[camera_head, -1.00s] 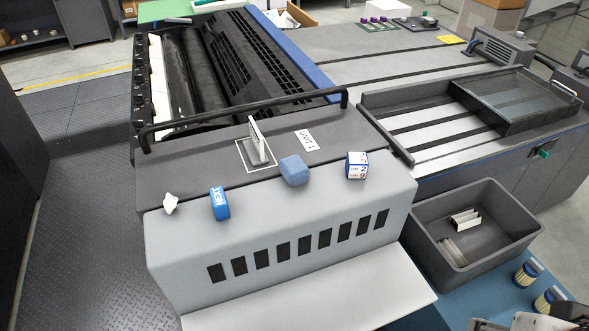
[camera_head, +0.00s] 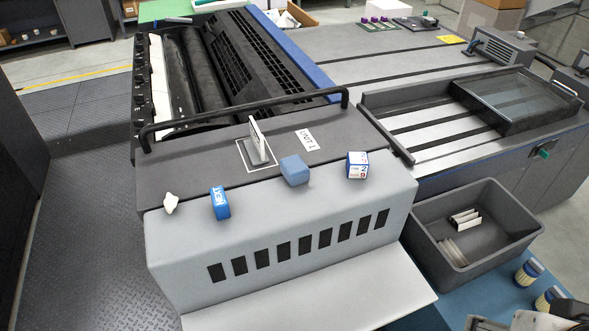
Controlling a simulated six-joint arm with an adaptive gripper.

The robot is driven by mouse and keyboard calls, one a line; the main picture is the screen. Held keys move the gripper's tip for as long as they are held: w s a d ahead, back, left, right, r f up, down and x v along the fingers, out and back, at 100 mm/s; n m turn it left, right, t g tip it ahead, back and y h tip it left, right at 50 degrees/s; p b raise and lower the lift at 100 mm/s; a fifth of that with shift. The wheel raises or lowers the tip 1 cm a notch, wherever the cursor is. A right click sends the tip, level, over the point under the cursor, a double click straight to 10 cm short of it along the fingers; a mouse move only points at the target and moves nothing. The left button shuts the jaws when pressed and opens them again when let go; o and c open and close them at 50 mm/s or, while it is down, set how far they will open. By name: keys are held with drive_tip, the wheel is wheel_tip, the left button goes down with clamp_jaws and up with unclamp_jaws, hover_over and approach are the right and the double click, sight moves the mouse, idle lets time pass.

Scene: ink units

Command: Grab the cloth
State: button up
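No thing in view is plainly a cloth. A small blue-grey block with soft edges (camera_head: 294,170), which could be a folded cloth or a sponge, sits on the top front edge of the grey printing unit (camera_head: 300,215). A small white crumpled piece (camera_head: 171,203), which could be a scrap of cloth or paper, lies at the left end of the same edge. Pale and dark parts at the bottom right corner look like my arm, cut off by the frame. My gripper's fingers are not seen.
On the same edge stand a blue labelled pack (camera_head: 220,203) and a white printed box (camera_head: 357,165). A small upright plate (camera_head: 258,140) and a black rail (camera_head: 250,112) stand behind. A dark open bin (camera_head: 415,240) with a few items is at the right.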

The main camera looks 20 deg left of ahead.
sight(298, 176)
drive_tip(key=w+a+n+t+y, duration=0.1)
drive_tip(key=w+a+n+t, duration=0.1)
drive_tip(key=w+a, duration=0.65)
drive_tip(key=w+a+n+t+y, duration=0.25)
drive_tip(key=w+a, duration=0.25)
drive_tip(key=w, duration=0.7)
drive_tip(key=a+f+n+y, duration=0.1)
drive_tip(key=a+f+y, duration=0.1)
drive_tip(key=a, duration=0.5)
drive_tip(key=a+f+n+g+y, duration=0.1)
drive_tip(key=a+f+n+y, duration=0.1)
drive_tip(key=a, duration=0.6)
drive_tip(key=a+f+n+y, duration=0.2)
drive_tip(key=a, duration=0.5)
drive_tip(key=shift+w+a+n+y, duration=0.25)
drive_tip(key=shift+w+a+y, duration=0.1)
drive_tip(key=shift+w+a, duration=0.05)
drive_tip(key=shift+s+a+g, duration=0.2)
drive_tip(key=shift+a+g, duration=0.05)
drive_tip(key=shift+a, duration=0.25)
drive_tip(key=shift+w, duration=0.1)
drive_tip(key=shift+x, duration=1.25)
